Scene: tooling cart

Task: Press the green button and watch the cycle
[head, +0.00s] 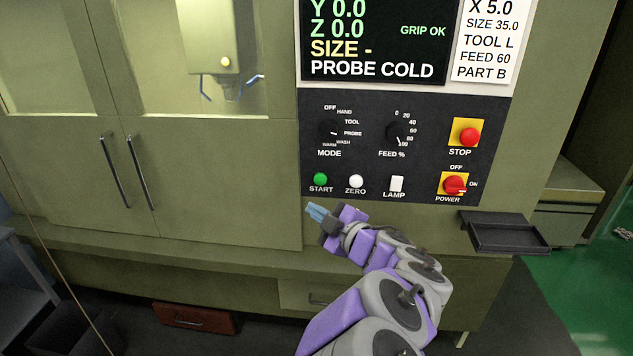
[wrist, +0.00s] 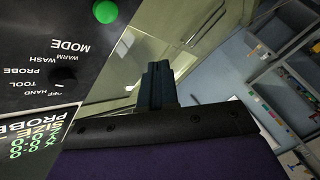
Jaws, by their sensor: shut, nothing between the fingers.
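The green START button (head: 320,180) is at the lower left of the machine's black control panel (head: 365,178). In the wrist view the green button (wrist: 105,11) shows at the top left, with the panel upside down. My gripper (head: 314,211) is shut and empty, just below the START button in the head view. In the wrist view its shut fingers (wrist: 158,72) point past the panel, to the right of the button and apart from it in the picture. The screen (head: 375,40) reads Y 0.0, Z 0.0, SIZE -, PROBE COLD and GRIP OK.
Beside START are the white ZERO button (head: 356,182) and LAMP switch (head: 397,184). The red STOP button (head: 469,136) and POWER knob (head: 454,185) are at the right. The MODE dial (head: 330,130) points toward PROBE. A black tray (head: 507,234) juts out at lower right.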

